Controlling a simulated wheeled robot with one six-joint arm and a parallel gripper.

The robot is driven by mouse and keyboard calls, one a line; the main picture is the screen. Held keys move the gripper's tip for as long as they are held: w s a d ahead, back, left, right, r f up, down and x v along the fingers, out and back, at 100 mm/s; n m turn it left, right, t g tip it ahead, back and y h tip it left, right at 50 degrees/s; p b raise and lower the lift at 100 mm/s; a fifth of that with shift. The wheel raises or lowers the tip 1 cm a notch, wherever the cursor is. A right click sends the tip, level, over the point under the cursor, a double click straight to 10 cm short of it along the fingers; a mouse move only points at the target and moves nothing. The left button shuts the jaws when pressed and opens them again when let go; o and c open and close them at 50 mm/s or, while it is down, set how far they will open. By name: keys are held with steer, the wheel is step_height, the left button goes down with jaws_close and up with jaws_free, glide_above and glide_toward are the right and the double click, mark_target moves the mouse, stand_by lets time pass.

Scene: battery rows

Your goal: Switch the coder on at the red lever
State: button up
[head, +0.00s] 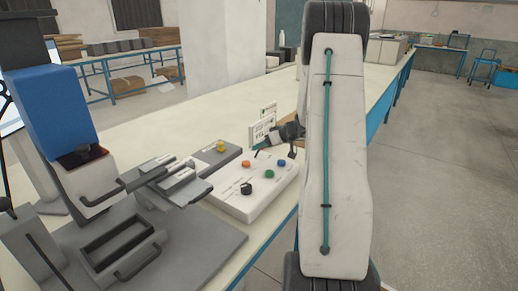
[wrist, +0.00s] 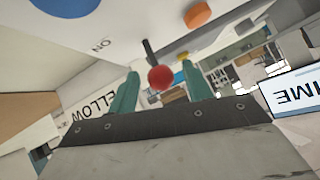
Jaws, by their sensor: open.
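The red lever shows in the wrist view as a red ball (wrist: 160,77) on a short dark stem, with the word ON printed on the white panel near it. My gripper (wrist: 162,88) is open; its two teal fingers stand on either side of the red ball, with gaps visible. Whether the ball is at fingertip depth I cannot tell. In the head view my gripper (head: 268,150) is over the far right part of the white control box (head: 232,203); I cannot make out the red lever there.
The box carries a black knob (head: 246,188) and orange (head: 246,162), green (head: 269,174) and blue (head: 281,163) buttons. A white sign (head: 262,131) stands behind. A blue-and-white machine (head: 60,115) is at left. Grey floor at right is open.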

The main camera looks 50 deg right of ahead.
steer(key=shift+v, duration=2.55)
